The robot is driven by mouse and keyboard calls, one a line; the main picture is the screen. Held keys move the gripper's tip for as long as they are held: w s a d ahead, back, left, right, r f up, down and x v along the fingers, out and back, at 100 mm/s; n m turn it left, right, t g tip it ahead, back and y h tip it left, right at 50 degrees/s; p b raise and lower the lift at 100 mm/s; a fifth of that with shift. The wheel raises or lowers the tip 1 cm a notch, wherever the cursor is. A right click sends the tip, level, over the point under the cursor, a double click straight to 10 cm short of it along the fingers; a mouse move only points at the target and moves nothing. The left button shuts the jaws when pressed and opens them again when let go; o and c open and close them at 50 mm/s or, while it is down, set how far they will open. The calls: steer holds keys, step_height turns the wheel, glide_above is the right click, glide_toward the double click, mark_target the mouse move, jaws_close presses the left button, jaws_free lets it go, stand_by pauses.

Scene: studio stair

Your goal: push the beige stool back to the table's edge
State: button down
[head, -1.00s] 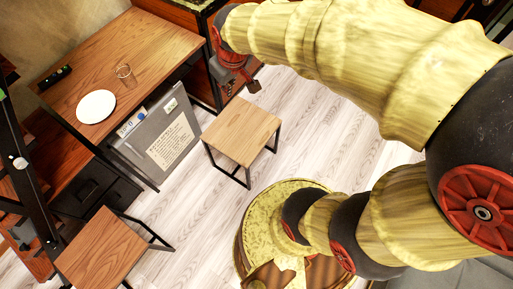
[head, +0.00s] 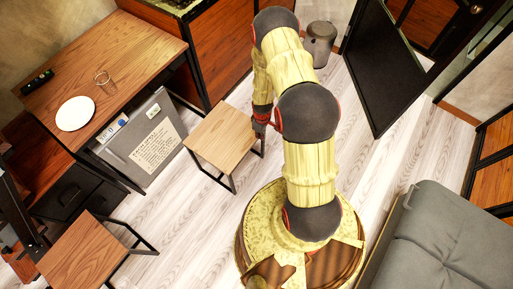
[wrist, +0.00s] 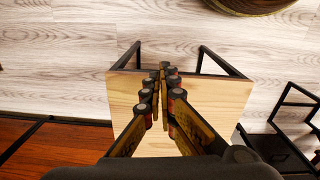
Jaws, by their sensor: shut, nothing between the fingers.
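The beige stool (head: 222,138) has a square light wood seat on black legs. It stands upright on the floor in the head view, right of the table (head: 140,62) and apart from its front edge. My gripper (head: 262,130) is at the stool's right edge, partly hidden by my arm. In the wrist view, the shut, empty fingers (wrist: 163,70) cross the picture in front of the stool's seat (wrist: 222,92). I cannot tell whether they touch it.
A white plate (head: 75,113), a glass (head: 103,77) and a black remote (head: 37,81) are on the table. A grey box (head: 148,142) stands under it. A second, browner stool (head: 82,252) is at lower left. A bin (head: 319,45) stands behind my arm.

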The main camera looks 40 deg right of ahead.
step_height(320, 180, down, 14)
steer(key=s+f+b, duration=0.1)
steer(key=s+b, duration=0.1)
steer(key=b, duration=0.2)
steer(key=shift+w+a+r, duration=0.3)
steer(key=shift+w+a, duration=0.2)
steer(key=shift+w, duration=0.35)
steer(key=shift+w+a+r, duration=0.25)
steer(key=shift+w+a, duration=0.2)
steer(key=shift+w, duration=0.35)
